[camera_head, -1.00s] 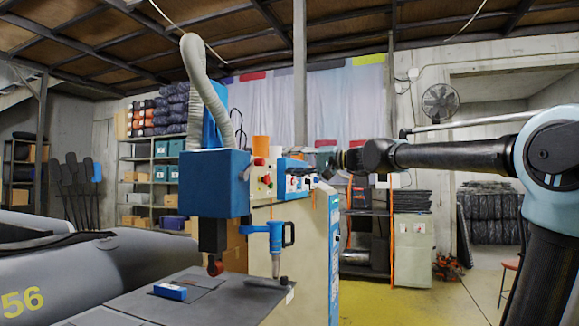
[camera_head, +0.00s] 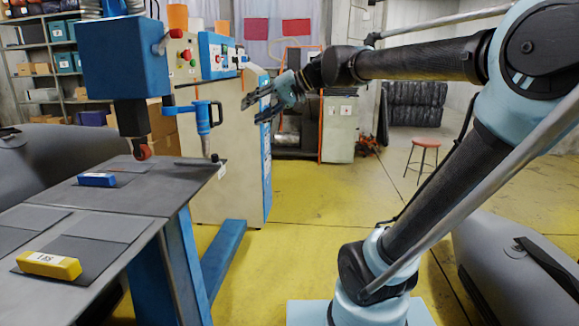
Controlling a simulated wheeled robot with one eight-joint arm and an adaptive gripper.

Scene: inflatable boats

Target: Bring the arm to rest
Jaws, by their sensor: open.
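My arm (camera_head: 420,66) reaches in from the right, with its upper link running nearly level to the left. My gripper (camera_head: 262,104) is at its end, in front of the beige machine cabinet. Its fingers point left and are open, with nothing seen between them. The gripper is in the air to the right of the work table and the blue machine, apart from both as far as I can tell.
A dark table (camera_head: 110,205) at left carries a blue block (camera_head: 97,180) and a yellow block (camera_head: 48,265). A blue machine head (camera_head: 124,55) hangs above it. A red stool (camera_head: 425,144) stands behind my arm. Grey boats (camera_head: 510,270) flank the open yellow floor (camera_head: 290,205).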

